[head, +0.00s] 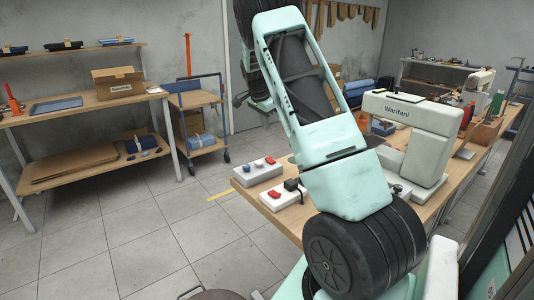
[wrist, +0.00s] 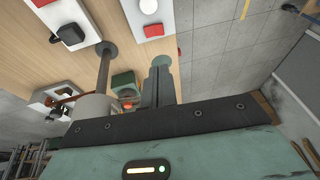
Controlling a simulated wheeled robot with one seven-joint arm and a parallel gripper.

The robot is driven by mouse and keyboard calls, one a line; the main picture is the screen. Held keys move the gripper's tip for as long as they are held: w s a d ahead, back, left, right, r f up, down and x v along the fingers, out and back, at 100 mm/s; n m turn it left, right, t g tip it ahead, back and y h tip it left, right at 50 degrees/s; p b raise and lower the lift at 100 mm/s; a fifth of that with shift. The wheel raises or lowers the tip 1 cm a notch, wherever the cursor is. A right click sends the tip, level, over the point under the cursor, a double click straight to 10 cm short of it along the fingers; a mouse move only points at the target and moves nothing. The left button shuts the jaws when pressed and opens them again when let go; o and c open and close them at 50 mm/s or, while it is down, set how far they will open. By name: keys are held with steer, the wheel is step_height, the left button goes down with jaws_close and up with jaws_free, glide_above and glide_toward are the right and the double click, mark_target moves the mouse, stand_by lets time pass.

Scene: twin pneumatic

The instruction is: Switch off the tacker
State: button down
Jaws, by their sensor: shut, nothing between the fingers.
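A cream machine lettered "Waritani" (head: 412,113), shaped like a sewing machine, stands on the wooden bench; I cannot tell whether it is the tacker. At the bench's near edge are a pale control box (head: 246,178) with red and pale buttons and a second pale box (head: 281,202) with a red switch and a black part. In the wrist view, a white box with a red switch (wrist: 151,7) and one with a black part (wrist: 69,35) lie past my fingers. My gripper (wrist: 161,64) is shut and empty, apart from both. My arm hides part of the bench in the head view.
A grey post (wrist: 104,70) and a small green box (wrist: 123,84) with an orange-red spot are close left of my fingers. Cables and a pale box (wrist: 55,97) lie farther left. Shelves (head: 95,105) and a trolley (head: 195,100) stand left, with clear floor (head: 150,225) before them.

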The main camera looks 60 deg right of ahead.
steer(key=shift+f, duration=0.1)
steer(key=p, duration=0.2)
glide_above(266, 161)
steer(key=f, duration=1.1)
steer(key=shift+s+d+f, duration=0.25)
steer(key=shift+f, duration=0.1)
steer(key=shift+w+d+f, duration=0.1)
steer(key=shift+w+f, duration=0.15)
steer(key=shift+f, duration=0.45)
steer(key=shift+f, duration=0.1)
steer(key=shift+w+f+b, duration=0.3)
steer(key=shift+f+b, duration=0.1)
steer(key=shift+b, duration=0.15)
steer(key=shift+w+d, duration=0.15)
steer(key=shift+w, duration=0.05)
steer(key=shift+s, duration=0.2)
